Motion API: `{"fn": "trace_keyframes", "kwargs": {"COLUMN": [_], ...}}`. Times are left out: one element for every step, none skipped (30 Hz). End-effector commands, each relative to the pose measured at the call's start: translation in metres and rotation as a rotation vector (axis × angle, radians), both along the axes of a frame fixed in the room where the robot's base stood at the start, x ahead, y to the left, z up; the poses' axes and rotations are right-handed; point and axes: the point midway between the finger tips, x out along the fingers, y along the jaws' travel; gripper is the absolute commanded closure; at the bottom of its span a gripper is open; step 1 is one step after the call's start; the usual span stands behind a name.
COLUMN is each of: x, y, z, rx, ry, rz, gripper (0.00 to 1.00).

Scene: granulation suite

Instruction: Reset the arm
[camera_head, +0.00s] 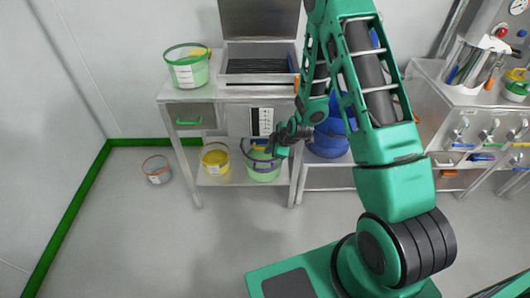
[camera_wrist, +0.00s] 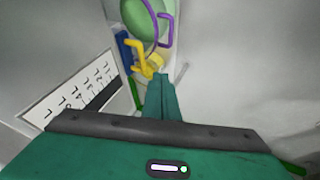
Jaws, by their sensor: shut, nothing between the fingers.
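My green arm rises from the lower right of the head view and bends down toward the middle. My gripper (camera_head: 278,147) is in front of the lower part of the metal table, close to a green bucket (camera_head: 262,172) with a purple handle on the lower shelf. In the wrist view my gripper (camera_wrist: 160,78) is shut, with nothing seen between its fingers. Past its tips are a yellow handle-like piece (camera_wrist: 146,56) and the purple handle (camera_wrist: 166,30). Whether the fingers touch the yellow piece cannot be told.
A metal table (camera_head: 226,96) holds a green tub (camera_head: 188,70). Below stands a yellow bucket (camera_head: 216,160); a blue container (camera_head: 330,135) is to the right. A clear bucket (camera_head: 157,170) sits on the floor. A bench (camera_head: 460,100) stands at right. Floor at left front is clear.

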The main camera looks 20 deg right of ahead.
Motion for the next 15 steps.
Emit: {"fn": "trace_keyframes", "kwargs": {"x": [-0.004, -0.007, -0.010, -0.012, -0.014, -0.016, -0.017, -0.018, -0.020, -0.021, -0.022, -0.023, -0.023, -0.023, -0.023], "y": [-0.002, -0.002, -0.003, -0.004, -0.005, -0.005, -0.006, -0.006, -0.007, -0.007, -0.007, -0.007, -0.008, -0.008, -0.008], "z": [0.008, 0.012, 0.016, 0.020, 0.022, 0.026, 0.028, 0.030, 0.032, 0.033, 0.034, 0.035, 0.035, 0.036, 0.036], "rx": [0.000, 0.000, -0.001, -0.001, -0.001, -0.001, -0.001, -0.001, 0.000, 0.000, 0.000, 0.000, 0.000, 0.000, 0.000], "ry": [-0.001, -0.001, 0.000, 0.000, 0.000, 0.000, 0.000, 0.000, 0.001, 0.001, 0.002, 0.002, 0.002, 0.002, 0.002], "rz": [0.000, 0.000, 0.001, 0.001, 0.002, 0.002, 0.002, 0.002, 0.001, 0.001, 0.002, 0.002, 0.002, 0.002, 0.002], "gripper": [1.00, 1.00, 1.00, 1.00, 1.00, 1.00, 1.00, 1.00, 1.00, 1.00, 1.00, 1.00, 1.00, 1.00, 1.00]}}
